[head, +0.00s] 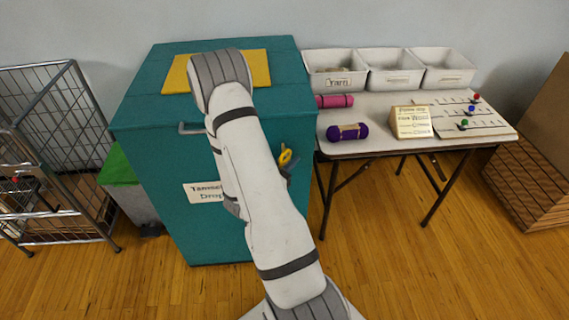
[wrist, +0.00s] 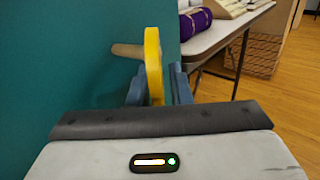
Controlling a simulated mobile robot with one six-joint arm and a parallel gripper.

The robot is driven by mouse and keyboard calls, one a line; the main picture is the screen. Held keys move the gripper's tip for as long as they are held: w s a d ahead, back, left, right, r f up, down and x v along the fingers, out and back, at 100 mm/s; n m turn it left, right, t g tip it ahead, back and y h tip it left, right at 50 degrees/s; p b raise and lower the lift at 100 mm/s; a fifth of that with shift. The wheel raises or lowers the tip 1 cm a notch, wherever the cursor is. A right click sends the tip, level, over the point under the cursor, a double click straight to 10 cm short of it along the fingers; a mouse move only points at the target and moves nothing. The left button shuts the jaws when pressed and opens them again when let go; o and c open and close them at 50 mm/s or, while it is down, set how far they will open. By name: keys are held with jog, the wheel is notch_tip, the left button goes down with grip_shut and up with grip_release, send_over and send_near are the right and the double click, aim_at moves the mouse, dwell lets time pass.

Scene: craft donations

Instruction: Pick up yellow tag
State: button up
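The yellow tag (head: 286,156) shows at the front of the teal drop box (head: 165,150), near its right edge. It has a ring-like top with a hole. In the wrist view the yellow tag (wrist: 154,62) stands upright, edge on, beside a wooden peg (wrist: 127,51). My gripper (wrist: 159,88) has its two blue-grey fingers on either side of the tag's lower part. I cannot tell whether both fingers press on it. In the head view my arm hides most of my gripper (head: 286,172).
A table (head: 375,146) to the right holds white bins (head: 335,84), a purple yarn roll (head: 347,132), a pink roll (head: 335,101) and a sign (head: 412,122). A wire cart (head: 75,140) and a green-lidded bin (head: 117,166) stand left. The floor in front is clear.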

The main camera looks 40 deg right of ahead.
grip_shut()
jog(key=shift+r, duration=0.1)
jog(key=shift+r, duration=0.45)
jog(key=shift+s+a+r, duration=0.15)
jog(key=shift+r, duration=0.1)
jog(key=s+a+p, duration=0.9)
jog(key=s, duration=0.6)
jog(key=shift+a, duration=0.15)
